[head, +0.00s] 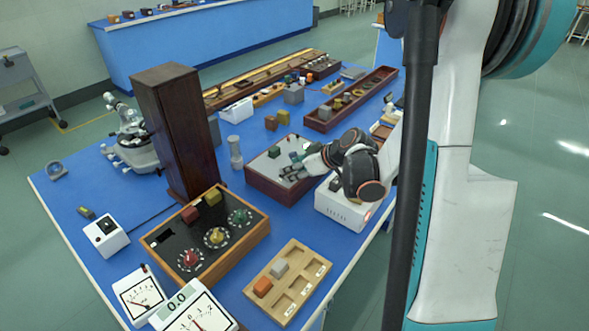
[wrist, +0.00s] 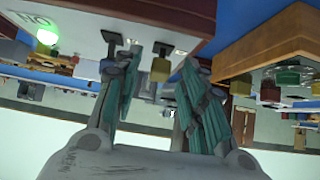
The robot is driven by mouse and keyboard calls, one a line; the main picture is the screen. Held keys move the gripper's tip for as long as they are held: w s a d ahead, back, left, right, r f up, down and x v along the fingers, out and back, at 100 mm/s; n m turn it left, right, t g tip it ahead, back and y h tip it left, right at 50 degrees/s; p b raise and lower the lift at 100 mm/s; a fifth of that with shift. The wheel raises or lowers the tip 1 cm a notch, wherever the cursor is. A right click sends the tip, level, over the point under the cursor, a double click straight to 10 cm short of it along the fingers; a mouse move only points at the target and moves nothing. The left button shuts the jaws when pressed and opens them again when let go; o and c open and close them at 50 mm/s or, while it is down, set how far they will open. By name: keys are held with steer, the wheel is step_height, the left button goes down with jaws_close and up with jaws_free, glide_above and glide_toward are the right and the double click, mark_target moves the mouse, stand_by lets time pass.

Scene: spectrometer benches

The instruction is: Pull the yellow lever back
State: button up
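In the wrist view, which looks upside down, a yellow lever knob (wrist: 160,69) sits at a slot in a pale panel (wrist: 90,12). My gripper (wrist: 160,75) is open, with one finger on each side of the yellow knob in the picture and gaps between. I cannot tell how deep the knob lies between the fingers. In the head view, my gripper (head: 290,172) is over the grey-topped wooden lever box (head: 262,184). The yellow knob cannot be made out there.
A tall dark wooden cabinet (head: 177,130) stands left of the lever box, with a grey post (head: 236,153) between. A white device (head: 340,209) is right of the box, under my wrist. A dial panel (head: 165,243) and sorting tray (head: 268,309) lie nearer. A green light (wrist: 47,37) glows on the panel.

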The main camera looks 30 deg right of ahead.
steer(key=v, duration=1.1)
steer(key=shift+s, duration=0.25)
steer(key=shift+d+r, duration=0.1)
